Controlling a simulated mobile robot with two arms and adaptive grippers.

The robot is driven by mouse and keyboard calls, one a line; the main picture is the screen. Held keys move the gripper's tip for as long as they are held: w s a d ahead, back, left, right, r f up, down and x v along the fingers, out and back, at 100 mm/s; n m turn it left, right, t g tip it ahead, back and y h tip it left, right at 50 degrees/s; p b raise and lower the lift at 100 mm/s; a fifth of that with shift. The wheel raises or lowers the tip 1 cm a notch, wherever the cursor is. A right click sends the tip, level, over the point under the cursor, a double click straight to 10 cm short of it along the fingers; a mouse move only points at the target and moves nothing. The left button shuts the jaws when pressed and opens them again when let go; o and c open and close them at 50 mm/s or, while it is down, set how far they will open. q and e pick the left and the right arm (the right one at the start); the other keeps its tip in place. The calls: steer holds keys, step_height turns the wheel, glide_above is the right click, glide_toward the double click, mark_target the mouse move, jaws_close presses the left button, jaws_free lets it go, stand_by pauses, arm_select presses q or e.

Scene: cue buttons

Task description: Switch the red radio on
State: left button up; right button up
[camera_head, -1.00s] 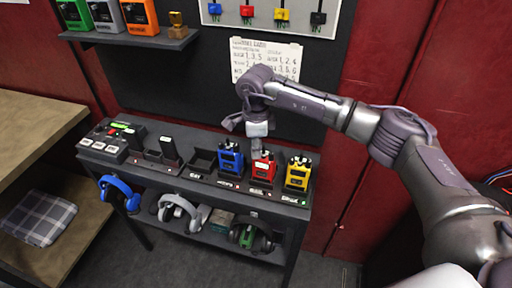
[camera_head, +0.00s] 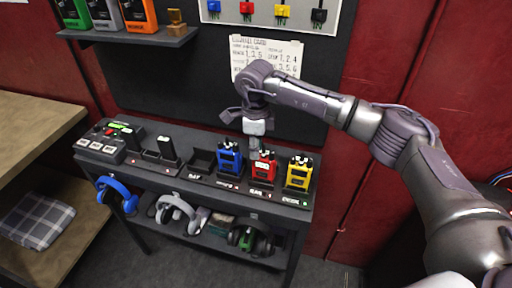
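The red radio (camera_head: 263,169) stands upright in a black charging slot on the dark shelf table (camera_head: 160,182), between the blue radio (camera_head: 229,157) and the yellow radio (camera_head: 299,172). My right gripper (camera_head: 254,146) points down just above the top of the red radio, partly in front of its upper left side. I cannot tell if it touches the radio's top, and its fingers are too small and hidden to read as open or shut. My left gripper is not in view.
Headphones hang below, including a blue pair (camera_head: 118,194). A wall shelf (camera_head: 130,37) holds more radios. A paper notice (camera_head: 250,50) hangs behind my arm.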

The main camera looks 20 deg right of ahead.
steer(key=shift+o, duration=0.6)
step_height(320, 180, up, 12)
steer(key=shift+s, duration=0.15)
steer(key=shift+a, duration=0.1)
